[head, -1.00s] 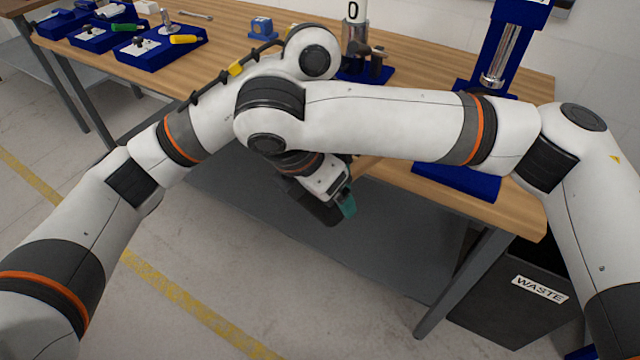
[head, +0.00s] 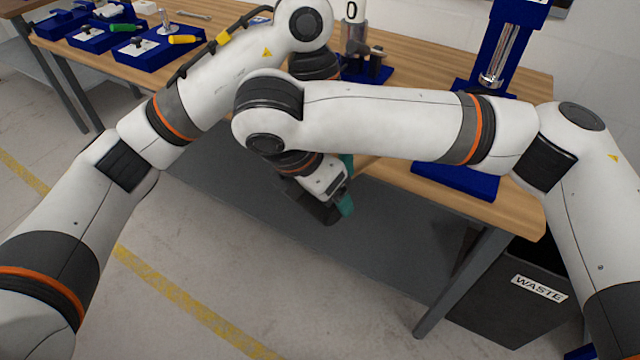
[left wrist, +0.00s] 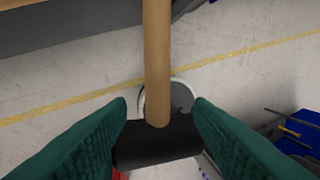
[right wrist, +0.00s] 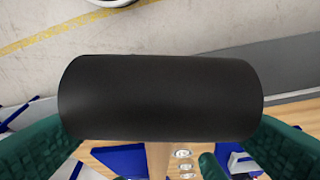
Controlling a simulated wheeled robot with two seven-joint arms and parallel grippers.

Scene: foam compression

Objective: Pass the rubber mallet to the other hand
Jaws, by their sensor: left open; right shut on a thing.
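The rubber mallet has a black cylindrical head (right wrist: 160,97) and a pale wooden handle (left wrist: 157,60). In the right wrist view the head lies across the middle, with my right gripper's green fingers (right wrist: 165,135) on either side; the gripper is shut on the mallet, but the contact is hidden. In the left wrist view the handle runs from the top edge down to the head. My left gripper (left wrist: 160,108) is open, with its fingers on either side of the mallet, seen apart from the handle.
The wooden bench (head: 430,85) runs behind my arms. Blue trays with tools (head: 160,50) stand at its far left. A blue press (head: 505,60) stands at the right, above a dark waste bin (head: 520,300). The floor in front is clear.

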